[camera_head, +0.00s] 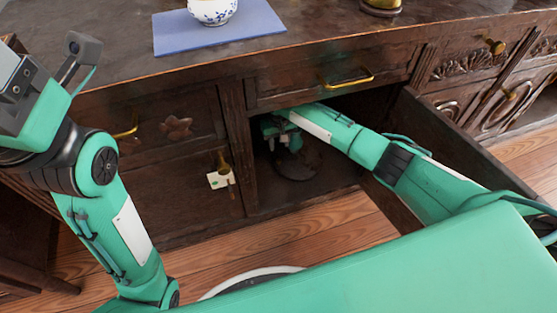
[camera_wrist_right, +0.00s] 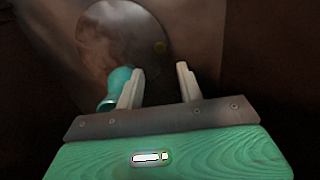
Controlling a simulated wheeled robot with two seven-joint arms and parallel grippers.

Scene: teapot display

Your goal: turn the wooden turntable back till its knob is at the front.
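The wooden turntable (camera_head: 297,168) is a dark round disc inside the open cabinet, partly covered by my right arm in the head view. My right gripper (camera_wrist_right: 160,72) is open.
A teal glazed vessel (camera_wrist_right: 117,88) is at the turntable's near edge, partly behind the left finger. The open cabinet door (camera_head: 440,140) stands close to my right arm. A blue mat (camera_head: 220,30) with a blue-and-white pot (camera_head: 212,10) lies on the cabinet top.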

